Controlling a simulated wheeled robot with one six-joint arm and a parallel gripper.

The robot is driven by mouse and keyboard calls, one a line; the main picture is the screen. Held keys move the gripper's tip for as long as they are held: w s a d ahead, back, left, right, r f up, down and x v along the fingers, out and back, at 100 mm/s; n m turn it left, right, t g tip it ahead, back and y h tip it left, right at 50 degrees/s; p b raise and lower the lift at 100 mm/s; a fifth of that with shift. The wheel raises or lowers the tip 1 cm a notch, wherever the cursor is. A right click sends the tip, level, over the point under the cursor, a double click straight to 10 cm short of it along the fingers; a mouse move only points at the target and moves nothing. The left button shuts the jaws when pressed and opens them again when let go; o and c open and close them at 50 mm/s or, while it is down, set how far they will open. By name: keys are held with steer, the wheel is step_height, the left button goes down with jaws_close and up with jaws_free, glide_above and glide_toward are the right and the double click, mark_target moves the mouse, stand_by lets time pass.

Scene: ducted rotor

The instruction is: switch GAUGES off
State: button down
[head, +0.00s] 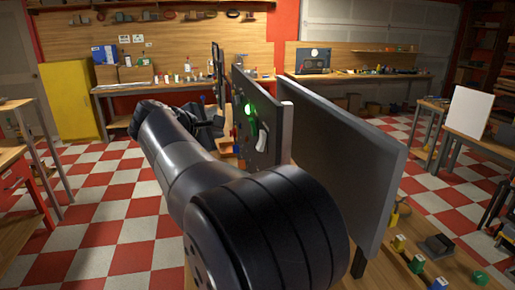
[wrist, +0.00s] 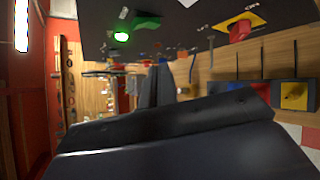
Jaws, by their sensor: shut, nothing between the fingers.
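A dark upright control panel (head: 270,128) stands in the middle of the head view, nearly edge-on. A green lamp (head: 250,110) glows on its left face, also seen in the wrist view (wrist: 121,37). A green part (wrist: 147,21) sits beside the lamp. A red knob (wrist: 240,31) on a yellow plate is at the panel's upper right in the wrist view, with small ON and OFF lettering near it. No GAUGES label is readable, so I cannot tell which control it is. My gripper (wrist: 160,84) is shut and empty, apart from the lamp and red knob in the wrist view.
A large grey board (head: 345,165) stands right of the panel. A wooden table (head: 385,270) holds small coloured blocks at the lower right. A workbench (head: 185,88) runs along the back wall. Checkered floor (head: 105,215) is open at left. My arm hides part of the panel's face.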

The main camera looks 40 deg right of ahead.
mark_target(261, 141)
steer(key=s+d+f+b, duration=0.3)
steer(key=d, duration=0.3)
steer(key=shift+s+f, duration=0.2)
steer(key=shift+s, duration=0.2)
steer(key=shift+d, duration=0.2)
stand_by(1.6)
steer(key=shift+s+d+f, duration=0.2)
steer(key=shift+d, duration=0.05)
steer(key=shift+s+d+f, duration=0.15)
steer(key=shift+s+d, duration=0.1)
steer(key=shift+d, duration=0.1)
stand_by(0.8)
steer(key=shift+w+a+r+p, duration=0.35)
steer(key=shift+w+a, duration=0.1)
steer(key=shift+a, duration=0.25)
